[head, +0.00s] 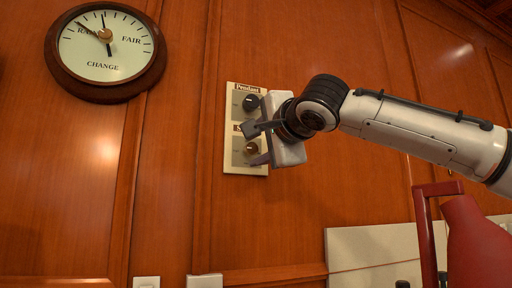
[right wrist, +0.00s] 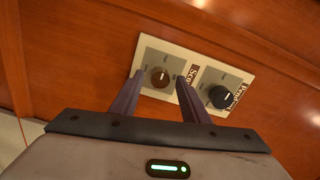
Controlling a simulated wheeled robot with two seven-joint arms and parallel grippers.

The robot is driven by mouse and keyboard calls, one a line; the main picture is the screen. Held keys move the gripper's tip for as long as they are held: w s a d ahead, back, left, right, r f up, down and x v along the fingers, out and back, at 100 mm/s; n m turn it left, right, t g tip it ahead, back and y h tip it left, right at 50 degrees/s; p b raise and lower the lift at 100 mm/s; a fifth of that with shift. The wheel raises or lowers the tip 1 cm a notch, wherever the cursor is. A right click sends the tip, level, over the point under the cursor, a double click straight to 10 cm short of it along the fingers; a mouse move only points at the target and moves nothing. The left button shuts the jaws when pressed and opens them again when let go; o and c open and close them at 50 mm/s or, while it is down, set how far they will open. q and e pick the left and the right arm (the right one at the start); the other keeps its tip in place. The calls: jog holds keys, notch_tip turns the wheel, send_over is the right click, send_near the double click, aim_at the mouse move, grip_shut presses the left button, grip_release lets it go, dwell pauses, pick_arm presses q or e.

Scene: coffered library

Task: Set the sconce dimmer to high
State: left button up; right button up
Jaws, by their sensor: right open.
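A cream plate (head: 231,162) on the wood wall carries two round dimmer knobs. The upper black knob (head: 250,103) is labelled Pendant. The lower brown knob (head: 251,149) has a label partly hidden in the head view; in the right wrist view it starts with "Sco". My right gripper (head: 252,146) is open at the plate, one finger above and one below the brown knob. In the right wrist view the brown knob (right wrist: 160,77) shows between the fingertips (right wrist: 158,76), with gaps on both sides; the black knob (right wrist: 221,97) is right of them. My left gripper is out of view.
A round barometer-like dial (head: 105,50) hangs at upper left. Two small white plates (head: 146,282) (head: 205,281) show at the bottom. A red object with a handle (head: 478,245) stands at lower right, before a pale panel (head: 365,250).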

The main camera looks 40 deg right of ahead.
jog(key=v, duration=1)
jog(key=shift+s+d, duration=0.1)
